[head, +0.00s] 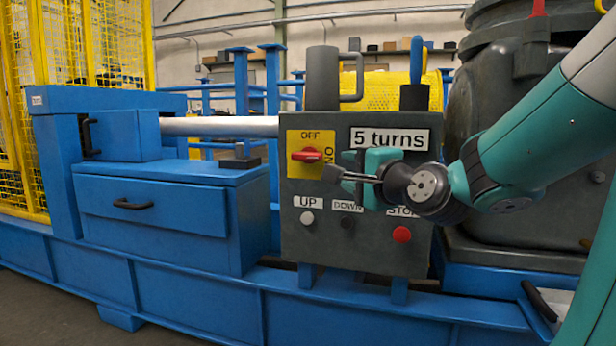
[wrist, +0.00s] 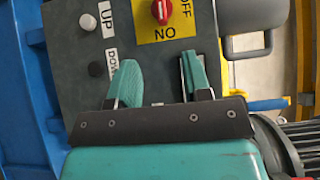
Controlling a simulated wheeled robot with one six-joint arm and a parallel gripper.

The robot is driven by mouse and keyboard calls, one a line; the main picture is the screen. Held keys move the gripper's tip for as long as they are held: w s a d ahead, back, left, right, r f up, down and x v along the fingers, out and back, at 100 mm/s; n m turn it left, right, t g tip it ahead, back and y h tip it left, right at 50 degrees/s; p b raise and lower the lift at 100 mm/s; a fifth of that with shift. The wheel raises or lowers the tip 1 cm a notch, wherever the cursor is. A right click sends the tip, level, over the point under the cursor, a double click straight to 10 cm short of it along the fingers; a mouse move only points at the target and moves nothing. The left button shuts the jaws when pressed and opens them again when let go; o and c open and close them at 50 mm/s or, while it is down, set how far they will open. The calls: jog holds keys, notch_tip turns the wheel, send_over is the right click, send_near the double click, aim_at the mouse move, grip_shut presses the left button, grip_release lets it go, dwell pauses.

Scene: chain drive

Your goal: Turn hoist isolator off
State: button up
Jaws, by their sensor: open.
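The hoist isolator is a red rotary knob (head: 307,156) on a yellow plate (head: 290,172) on the dark grey control box. The plate reads OFF at the top and ON down its right side. The knob's bar lies horizontal, in line with ON. In the wrist view the knob (wrist: 161,11) is at the top edge, partly cut off, with the plate (wrist: 182,28) turned on its side. My gripper (head: 346,179) is open and empty, just right of and below the knob, apart from it. Its two teal fingers (wrist: 160,80) point toward the plate.
Below the plate are a white UP button (head: 307,218), a DOWN button (head: 347,222) and a red STOP button (head: 402,234). A "5 turns" sign (head: 390,138) is on the box. A grey handled cylinder (head: 323,78) and blue-handled lever (head: 416,70) stand on top.

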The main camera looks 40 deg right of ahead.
jog(key=p, duration=1.4)
send_near(310, 158)
jog(key=w, duration=0.2)
jog(key=w+p, duration=0.1)
jog(key=w, duration=0.1)
jog(key=w+p, duration=0.2)
jog(key=w, duration=0.1)
jog(key=w+d+p, duration=0.1)
jog(key=w+p, duration=0.1)
jog(key=shift+w+r, duration=0.25)
jog(key=shift+w+d+f, duration=0.15)
jog(key=shift+w+f, duration=0.1)
jog(key=shift+w, duration=0.35)
jog(key=shift+p, duration=0.3)
grip_shut()
